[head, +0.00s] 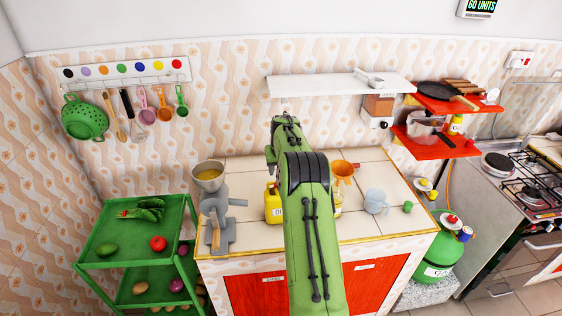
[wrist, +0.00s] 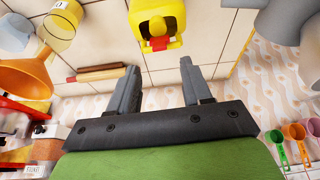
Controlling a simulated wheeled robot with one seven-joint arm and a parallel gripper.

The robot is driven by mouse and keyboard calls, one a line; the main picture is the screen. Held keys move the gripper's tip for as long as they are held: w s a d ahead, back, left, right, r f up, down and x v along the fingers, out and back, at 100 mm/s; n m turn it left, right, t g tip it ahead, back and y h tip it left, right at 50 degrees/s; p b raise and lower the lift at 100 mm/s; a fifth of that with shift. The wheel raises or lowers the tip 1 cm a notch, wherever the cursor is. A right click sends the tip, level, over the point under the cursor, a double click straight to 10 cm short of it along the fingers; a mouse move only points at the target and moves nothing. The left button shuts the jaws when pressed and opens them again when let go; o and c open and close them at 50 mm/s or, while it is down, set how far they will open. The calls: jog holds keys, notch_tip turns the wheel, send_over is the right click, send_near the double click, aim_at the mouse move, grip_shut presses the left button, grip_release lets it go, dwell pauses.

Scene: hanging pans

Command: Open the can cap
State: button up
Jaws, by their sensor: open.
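The yellow can (head: 273,205) stands on the tiled counter, just left of my arm in the head view. It also shows at the top centre of the wrist view (wrist: 171,14), partly cut off by the frame edge. Its red cap (wrist: 158,44) sits on the can and faces my gripper. My gripper (wrist: 159,66) is open and empty. Its two fingers point toward the can, with the cap just beyond the gap between the fingertips and apart from them. My arm hides the fingers in the head view.
A grey grinder (head: 217,210) stands left of the can. An orange funnel (head: 342,170) and a pale blue mug (head: 376,201) are on the right. A wooden rolling pin (wrist: 98,73) lies by the wall. A white shelf (head: 325,86) hangs above the counter.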

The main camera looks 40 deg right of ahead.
jog(key=v, duration=0.8)
jog(key=shift+s+r, duration=0.1)
jog(key=s+a+r+n+b, duration=0.1)
jog(key=s+a+r, duration=0.25)
jog(key=a, duration=0.45)
jog(key=s+a+r+n+t+b, duration=0.15)
jog(key=s+a, duration=0.25)
jog(key=a, duration=0.4)
jog(key=s+a+r+n+b, duration=0.15)
jog(key=s+a+r, duration=0.25)
jog(key=a, duration=0.4)
jog(key=s+a+f+n+y+b, duration=0.1)
jog(key=s+a+f, duration=0.3)
jog(key=s, duration=0.5)
jog(key=s+a+f+n+y+b, duration=0.1)
jog(key=s+a+f, duration=0.4)
jog(key=s, duration=0.5)
jog(key=shift+s+a+t+b, duration=0.25)
jog(key=shift+a+t+b, duration=0.1)
jog(key=shift+a+b, duration=0.1)
